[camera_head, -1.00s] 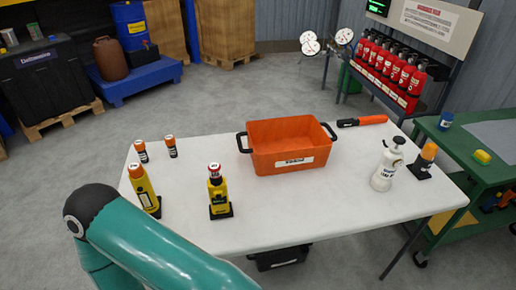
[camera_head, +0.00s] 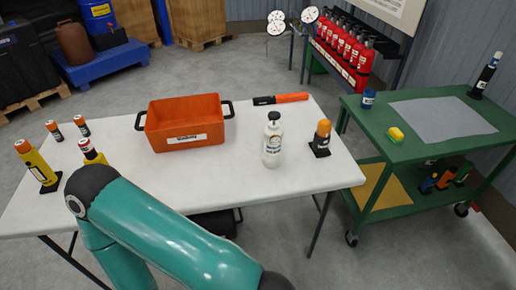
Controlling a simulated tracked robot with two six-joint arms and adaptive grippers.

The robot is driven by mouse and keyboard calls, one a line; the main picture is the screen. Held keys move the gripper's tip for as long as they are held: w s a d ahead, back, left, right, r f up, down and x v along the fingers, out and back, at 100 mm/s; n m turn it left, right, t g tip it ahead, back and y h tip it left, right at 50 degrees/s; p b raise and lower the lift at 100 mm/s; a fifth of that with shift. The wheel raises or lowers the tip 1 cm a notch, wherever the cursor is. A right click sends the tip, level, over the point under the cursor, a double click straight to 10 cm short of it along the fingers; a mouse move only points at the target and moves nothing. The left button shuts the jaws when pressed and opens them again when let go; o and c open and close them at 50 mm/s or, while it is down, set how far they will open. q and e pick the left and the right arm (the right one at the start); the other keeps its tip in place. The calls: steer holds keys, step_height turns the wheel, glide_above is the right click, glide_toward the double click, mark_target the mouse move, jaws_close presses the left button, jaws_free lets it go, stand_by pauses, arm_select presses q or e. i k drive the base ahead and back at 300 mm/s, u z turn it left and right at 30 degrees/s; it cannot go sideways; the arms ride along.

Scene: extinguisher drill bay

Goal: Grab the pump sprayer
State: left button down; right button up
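The pump sprayer, a white bottle with a dark pump top and a printed label (camera_head: 272,147), stands upright on the right part of the white table. Nothing touches it, and it is in full view. A teal link of my arm crosses the lower left of the view, in front of the table. Neither of my grippers shows in the view.
An orange bin (camera_head: 186,124) stands left of the sprayer. An orange-capped device on a black base (camera_head: 321,139) stands close to its right. A black-and-orange tool (camera_head: 281,98) lies behind. A green cart (camera_head: 416,150) stands right of the white table (camera_head: 225,183).

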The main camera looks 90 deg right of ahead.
mark_target(273, 134)
steer(key=z, duration=0.1)
steer(key=k, duration=1.3)
steer(key=z, duration=1.3)
steer(key=i, duration=1.05)
steer(key=z, duration=0.05)
